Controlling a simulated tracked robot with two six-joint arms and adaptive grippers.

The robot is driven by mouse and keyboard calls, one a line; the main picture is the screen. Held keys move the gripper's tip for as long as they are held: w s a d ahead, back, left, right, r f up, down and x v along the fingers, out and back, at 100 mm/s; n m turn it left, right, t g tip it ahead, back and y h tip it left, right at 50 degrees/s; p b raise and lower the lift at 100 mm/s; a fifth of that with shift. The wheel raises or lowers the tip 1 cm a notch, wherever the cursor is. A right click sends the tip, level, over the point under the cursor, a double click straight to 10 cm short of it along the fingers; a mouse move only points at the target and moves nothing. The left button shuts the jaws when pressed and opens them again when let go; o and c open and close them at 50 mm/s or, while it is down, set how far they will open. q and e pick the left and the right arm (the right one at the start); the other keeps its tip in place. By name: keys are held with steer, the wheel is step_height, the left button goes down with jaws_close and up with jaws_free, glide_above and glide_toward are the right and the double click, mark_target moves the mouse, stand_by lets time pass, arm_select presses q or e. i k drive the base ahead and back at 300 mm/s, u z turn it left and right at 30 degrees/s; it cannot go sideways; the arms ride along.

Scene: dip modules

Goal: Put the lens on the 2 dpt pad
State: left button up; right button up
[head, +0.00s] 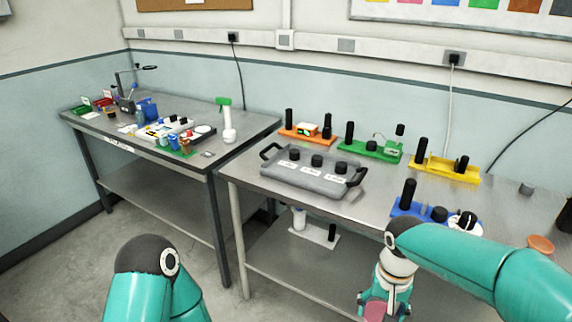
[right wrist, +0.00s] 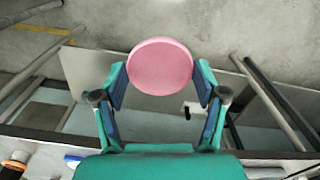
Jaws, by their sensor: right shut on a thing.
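My right gripper (right wrist: 160,80) is shut on a round pink disc (right wrist: 160,66), which I take to be the lens. The disc sits between the two fingertips, and its flat face shows in the right wrist view. In the head view, the right gripper hangs low at the bottom edge, in front of the right table, and a bit of pink shows there. A grey tray (head: 283,176) on that table carries three black knobs beside white labels. The labels are too small to read, so I cannot tell which place is 2 dpt. My left gripper is outside the head view.
Orange (head: 300,134), green (head: 362,150), yellow (head: 432,170) and blue (head: 404,209) modules with black posts stand around the tray. An orange disc (head: 541,243) lies at the right. A left table (head: 225,148) holds several small items. A lower shelf (head: 270,262) lies under the right table.

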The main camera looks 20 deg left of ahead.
mark_target(294, 151)
steer(key=k, duration=0.55)
steer(key=u, duration=0.55)
steer(key=i, duration=1.2)
steer(key=u, duration=0.6)
steer(key=i, duration=1.9)
steer(key=z, duration=0.55)
